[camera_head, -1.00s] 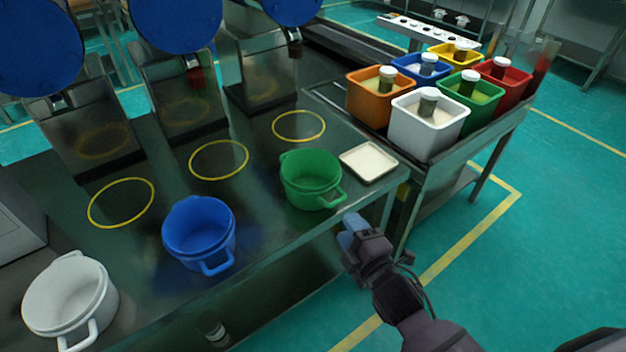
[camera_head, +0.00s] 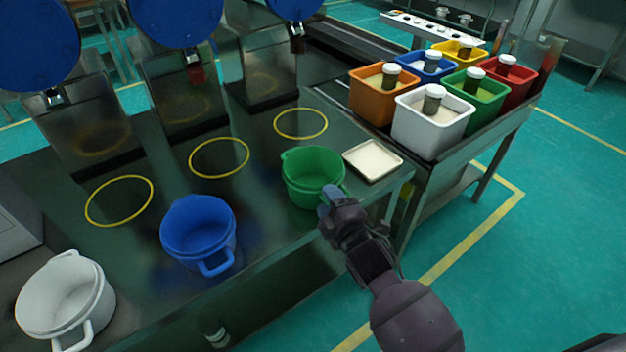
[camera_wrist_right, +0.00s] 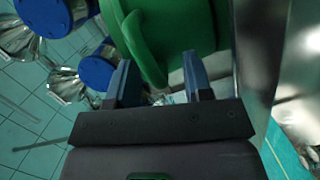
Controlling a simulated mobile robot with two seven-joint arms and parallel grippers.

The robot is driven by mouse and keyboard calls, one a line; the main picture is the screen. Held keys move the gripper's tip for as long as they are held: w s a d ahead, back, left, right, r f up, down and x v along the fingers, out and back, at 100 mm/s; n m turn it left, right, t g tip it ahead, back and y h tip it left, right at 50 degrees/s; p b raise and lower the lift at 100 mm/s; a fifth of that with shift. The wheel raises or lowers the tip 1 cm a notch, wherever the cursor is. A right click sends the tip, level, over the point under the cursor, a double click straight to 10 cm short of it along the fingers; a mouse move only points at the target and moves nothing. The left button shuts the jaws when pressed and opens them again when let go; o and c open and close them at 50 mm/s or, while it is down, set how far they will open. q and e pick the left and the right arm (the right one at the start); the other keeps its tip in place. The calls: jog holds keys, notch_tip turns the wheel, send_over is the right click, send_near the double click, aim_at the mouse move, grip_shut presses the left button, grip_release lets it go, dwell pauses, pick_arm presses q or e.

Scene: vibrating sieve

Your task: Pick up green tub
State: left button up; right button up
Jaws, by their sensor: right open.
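The green tub (camera_head: 312,172) stands upright on the dark table near its right front edge, with its handle side toward my right gripper. My right gripper (camera_head: 328,200) is at the tub's front right, close to the handle, and covers part of it. In the right wrist view the green tub (camera_wrist_right: 175,25) fills the top, with its looped handle (camera_wrist_right: 140,50) just beyond the two blue fingertips (camera_wrist_right: 160,78). The fingers are apart with nothing held between them. Whether they touch the handle I cannot tell. My left gripper is not in view.
A blue tub (camera_head: 198,228) and a white tub (camera_head: 62,290) stand to the left along the table edge. A shallow tray (camera_head: 373,160) lies right of the green tub. Yellow rings (camera_head: 300,123) mark the table behind. Coloured bins (camera_head: 433,125) stand on a side table.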

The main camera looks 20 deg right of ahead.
jog(key=shift+c, duration=0.2)
grip_shut()
